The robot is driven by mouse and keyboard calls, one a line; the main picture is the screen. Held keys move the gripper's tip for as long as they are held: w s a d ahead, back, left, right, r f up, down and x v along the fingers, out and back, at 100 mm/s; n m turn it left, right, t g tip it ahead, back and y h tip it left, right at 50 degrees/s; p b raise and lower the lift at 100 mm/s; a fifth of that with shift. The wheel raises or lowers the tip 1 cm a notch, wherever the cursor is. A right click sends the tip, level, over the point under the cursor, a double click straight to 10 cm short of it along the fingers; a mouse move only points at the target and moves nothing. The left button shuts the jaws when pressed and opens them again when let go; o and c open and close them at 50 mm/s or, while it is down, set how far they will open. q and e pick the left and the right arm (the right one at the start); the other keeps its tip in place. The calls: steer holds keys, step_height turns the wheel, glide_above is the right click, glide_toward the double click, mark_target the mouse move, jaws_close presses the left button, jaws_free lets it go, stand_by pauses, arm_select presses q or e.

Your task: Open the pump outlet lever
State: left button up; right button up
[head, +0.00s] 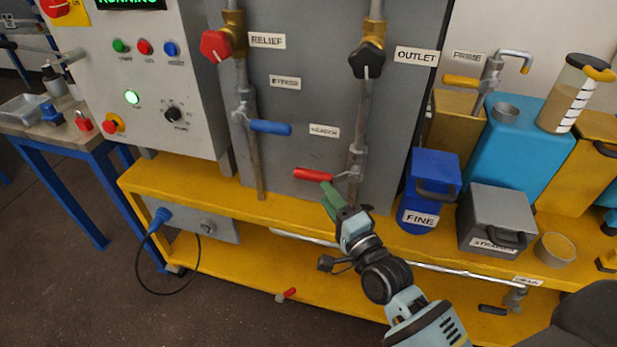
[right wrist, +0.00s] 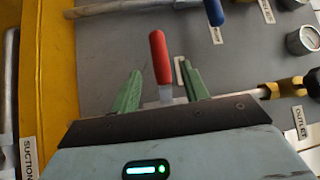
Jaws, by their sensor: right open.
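The red-handled lever (head: 313,174) sits low on the right pipe (head: 361,130), below the black knob and the OUTLET label (head: 416,56). Its handle points left, roughly level, across the pipe. My right gripper (head: 332,192) is open, with green fingers just below and right of the red handle. In the right wrist view the red handle (right wrist: 160,58) shows between the two spread fingers of my right gripper (right wrist: 160,80). The fingers appear apart from it; the depth between them is hard to tell. My left gripper is not in view.
A blue-handled lever (head: 270,127) is on the left pipe. A control box (head: 150,90) stands left. The yellow frame shelf (head: 180,185) runs below the panel. A blue FINE box (head: 432,185) and a grey STRAINER box (head: 496,218) stand to the right.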

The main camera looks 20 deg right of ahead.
mark_target(316, 181)
steer(key=shift+x, duration=3.8)
steer(key=shift+c, duration=0.5)
jaws_close()
